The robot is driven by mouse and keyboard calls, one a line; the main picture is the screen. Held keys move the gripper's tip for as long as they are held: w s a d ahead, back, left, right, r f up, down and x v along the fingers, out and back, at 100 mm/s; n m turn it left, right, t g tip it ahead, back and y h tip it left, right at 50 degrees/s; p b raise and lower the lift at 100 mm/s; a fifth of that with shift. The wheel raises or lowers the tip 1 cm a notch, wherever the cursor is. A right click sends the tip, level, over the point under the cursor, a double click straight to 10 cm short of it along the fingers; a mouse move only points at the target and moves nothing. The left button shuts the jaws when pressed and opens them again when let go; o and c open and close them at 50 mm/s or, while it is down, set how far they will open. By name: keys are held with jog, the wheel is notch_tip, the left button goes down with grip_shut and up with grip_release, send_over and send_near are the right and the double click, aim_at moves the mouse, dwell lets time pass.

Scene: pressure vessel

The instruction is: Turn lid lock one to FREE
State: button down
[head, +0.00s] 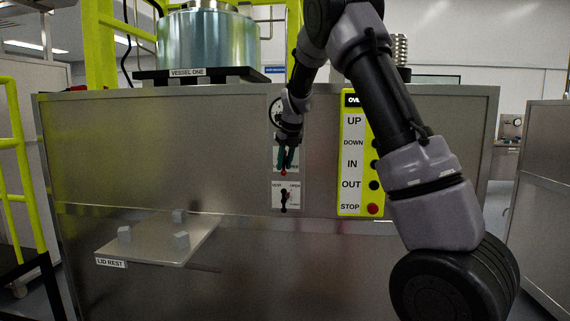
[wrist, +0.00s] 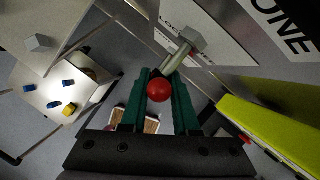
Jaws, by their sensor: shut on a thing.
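A lever with a red ball knob (head: 283,173) sticks out from a small white plate on the grey front panel. In the wrist view the red knob (wrist: 159,90) lies between my green fingers, with its metal shaft (wrist: 178,56) running up to the plate (wrist: 208,32). My gripper (head: 285,158) is shut on this knob; it also shows in the wrist view (wrist: 165,88). The plate's lettering is partly hidden by my gripper in the head view, so I cannot read the lever's setting.
A second plate with a black lever (head: 284,200) sits just below. A yellow button panel (head: 353,185) marked UP, DOWN, IN, OUT and STOP is to the right. Vessel one (head: 207,40) stands above. The lid rest shelf (head: 160,240) juts out at lower left.

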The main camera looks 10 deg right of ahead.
jog(key=shift+w+a+r, duration=0.1)
jog(key=shift+a+r, duration=0.1)
jog(key=shift+a, duration=0.2)
jog(key=c, duration=0.8)
grip_release()
jog(key=shift+a, duration=0.1)
jog(key=shift+c, duration=0.2)
jog(key=shift+f, duration=0.1)
jog(key=shift+d+f, duration=0.1)
jog(key=shift+d, duration=0.2)
jog(key=v, duration=1)
jog(key=shift+s+r, duration=0.2)
jog(key=shift+r, duration=0.15)
